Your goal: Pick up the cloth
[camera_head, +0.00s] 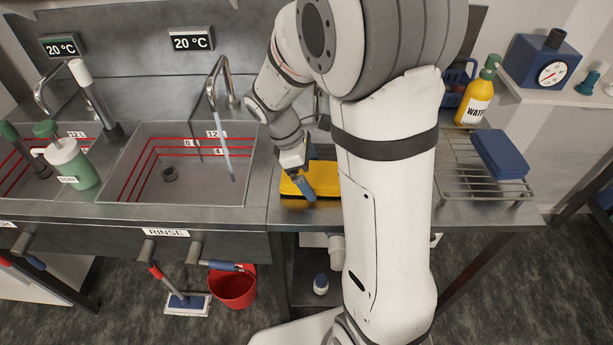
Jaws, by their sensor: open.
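My gripper (304,188) is over the cloth's left part, pointing down, with a blue finger visible. It is open. I cannot tell whether the fingers touch the cloth. My own white arm hides the cloth's right side.
The rinse sink (125,190) with a running tap (219,85) is to the left. A green soap bottle (72,164) stands at its left. A wire rack (462,175) at right holds a blue block (499,153) and a yellow bottle (478,95).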

